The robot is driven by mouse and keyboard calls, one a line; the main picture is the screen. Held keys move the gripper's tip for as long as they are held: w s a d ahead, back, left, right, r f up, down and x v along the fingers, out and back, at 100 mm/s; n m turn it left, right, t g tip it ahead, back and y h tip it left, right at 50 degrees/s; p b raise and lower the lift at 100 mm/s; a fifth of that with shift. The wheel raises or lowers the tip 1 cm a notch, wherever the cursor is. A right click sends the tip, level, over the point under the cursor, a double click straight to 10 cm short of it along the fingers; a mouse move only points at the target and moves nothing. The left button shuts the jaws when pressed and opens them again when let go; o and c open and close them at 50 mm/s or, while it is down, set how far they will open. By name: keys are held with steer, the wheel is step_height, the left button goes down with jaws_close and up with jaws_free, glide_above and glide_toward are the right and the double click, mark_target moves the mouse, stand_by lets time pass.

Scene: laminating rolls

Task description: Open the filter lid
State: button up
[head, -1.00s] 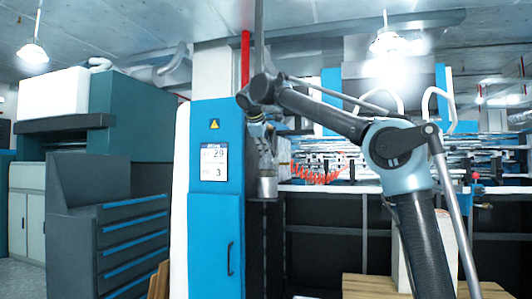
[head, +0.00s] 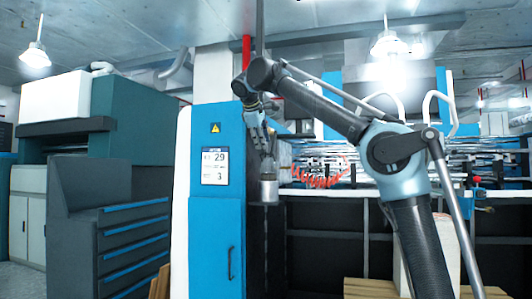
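A small grey metal cylinder (head: 269,191), which looks like the filter, hangs beside the right edge of the blue cabinet. Its lid cannot be told apart at this size. My gripper (head: 266,158) points down from the end of my arm, just above the cylinder. The fingers are small and blend with the dark parts behind, so I cannot tell whether they are open or touch the cylinder.
The tall blue cabinet (head: 217,230), with a warning sign and a dark handle, stands close to the left of my gripper. A red coiled hose (head: 318,178) and metal machine parts are to the right. A grey drawer unit (head: 105,230) stands at left.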

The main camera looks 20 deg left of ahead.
steer(key=shift+v, duration=2.6)
steer(key=shift+c, duration=0.5)
steer(key=c, duration=0.4)
steer(key=n, duration=0.2)
steer(key=s+n, duration=0.1)
steer(key=shift+s+a+f+n, duration=0.15)
steer(key=shift+s+f+n, duration=0.1)
steer(key=shift+f+n, duration=0.15)
jaws_close()
steer(key=s+f+n+t, duration=0.3)
steer(key=s+f+n, duration=0.25)
steer(key=n, duration=0.85)
steer(key=w+r+x, duration=0.1)
steer(key=r+x, duration=0.1)
steer(key=x, duration=1)
steer(key=shift+w+d+r, duration=0.25)
steer(key=shift+w+d, duration=0.05)
steer(key=shift+w, duration=0.05)
